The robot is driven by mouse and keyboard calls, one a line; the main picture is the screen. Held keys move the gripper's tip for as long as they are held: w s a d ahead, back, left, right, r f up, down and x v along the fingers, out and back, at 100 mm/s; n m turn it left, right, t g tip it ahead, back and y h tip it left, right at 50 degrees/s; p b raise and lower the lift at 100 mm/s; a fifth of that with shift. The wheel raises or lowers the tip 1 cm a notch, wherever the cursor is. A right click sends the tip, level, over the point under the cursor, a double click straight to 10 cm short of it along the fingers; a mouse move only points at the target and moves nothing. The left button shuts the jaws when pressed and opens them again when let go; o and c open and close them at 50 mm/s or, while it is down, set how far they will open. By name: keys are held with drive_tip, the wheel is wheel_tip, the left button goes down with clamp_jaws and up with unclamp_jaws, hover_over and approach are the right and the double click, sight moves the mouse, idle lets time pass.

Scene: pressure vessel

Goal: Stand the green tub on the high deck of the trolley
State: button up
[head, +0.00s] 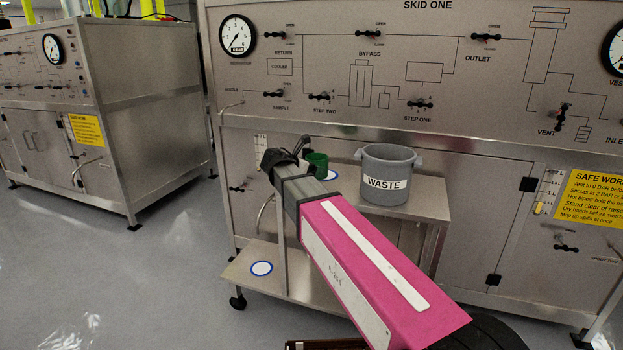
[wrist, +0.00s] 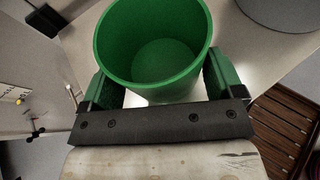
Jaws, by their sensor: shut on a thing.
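The green tub (head: 318,165) is upright at the left part of the trolley's high deck (head: 428,208), partly hidden by my arm. I cannot tell whether its base touches the deck or is slightly above it. In the wrist view the tub (wrist: 153,50) looks empty inside. My gripper (wrist: 160,82) is shut on the tub, with a green-padded finger on each side. In the head view my gripper (head: 300,150) reaches over the deck's left end. A blue-ringed white disc (head: 331,175) shows on the high deck just right of the tub.
A grey WASTE bucket (head: 388,172) stands on the high deck right of the tub. The trolley's low deck (head: 300,288) carries another blue-ringed disc (head: 261,268). The skid panel (head: 330,65) with valves rises behind. Brown wooden slats (wrist: 285,130) lie at the right in the wrist view.

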drive_tip(key=shift+f, duration=1.75)
drive_tip(key=shift+f, duration=0.1)
drive_tip(key=o, duration=1.2)
drive_tip(key=shift+a, duration=0.1)
drive_tip(key=v, duration=1.2)
